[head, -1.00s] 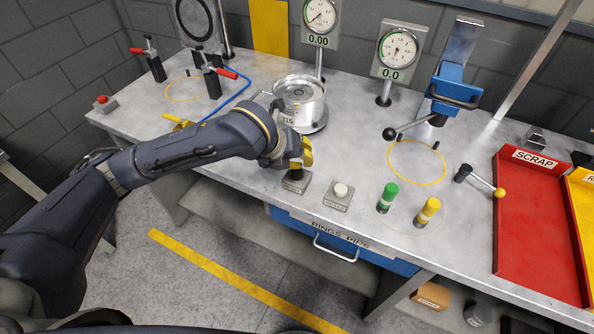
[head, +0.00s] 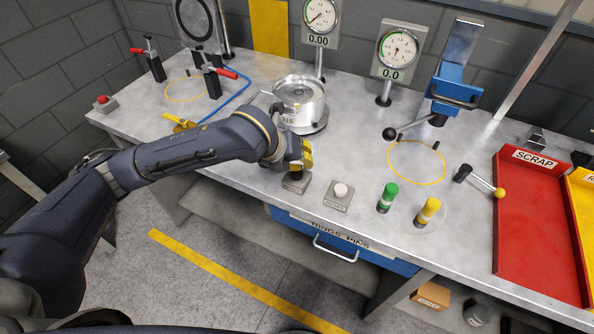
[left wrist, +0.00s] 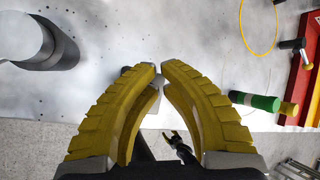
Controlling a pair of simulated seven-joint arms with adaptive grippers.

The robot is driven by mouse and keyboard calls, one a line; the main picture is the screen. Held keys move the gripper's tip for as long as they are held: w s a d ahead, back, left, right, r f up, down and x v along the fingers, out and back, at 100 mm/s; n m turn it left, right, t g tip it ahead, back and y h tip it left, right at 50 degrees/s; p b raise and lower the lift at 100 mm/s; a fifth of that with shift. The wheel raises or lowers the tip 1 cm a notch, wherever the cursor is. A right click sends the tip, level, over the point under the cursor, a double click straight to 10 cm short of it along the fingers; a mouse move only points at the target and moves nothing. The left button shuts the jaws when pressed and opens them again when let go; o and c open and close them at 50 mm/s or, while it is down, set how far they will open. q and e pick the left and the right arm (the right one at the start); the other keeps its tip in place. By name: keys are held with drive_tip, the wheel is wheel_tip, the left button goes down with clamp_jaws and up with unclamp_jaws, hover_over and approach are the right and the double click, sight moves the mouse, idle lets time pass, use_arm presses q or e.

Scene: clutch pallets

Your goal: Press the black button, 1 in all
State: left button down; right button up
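The black button's grey box (head: 294,184) sits near the front edge of the bench, left of a matching box with a white button (head: 341,190). My left gripper (head: 301,168) is directly above the black button's box, fingers pointing down. The fingers largely cover the button's top, so I cannot tell whether they touch it. In the left wrist view the yellow fingertips (left wrist: 159,68) are brought together with only a sliver between them and hold nothing. A bit of a grey box shows behind them. My right gripper is not in view.
A round metal part (head: 300,104) on a stand is just behind the left gripper. Green (head: 387,197) and yellow (head: 427,211) cylinders stand to the right. A red scrap tray (head: 530,235) is at far right. A yellow-outlined circle of bench is clear.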

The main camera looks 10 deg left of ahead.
use_arm(q)
drive_tip(key=shift+f, duration=0.45)
idle(0.4)
drive_tip(key=shift+r, duration=1.05)
drive_tip(key=shift+r, duration=2.5)
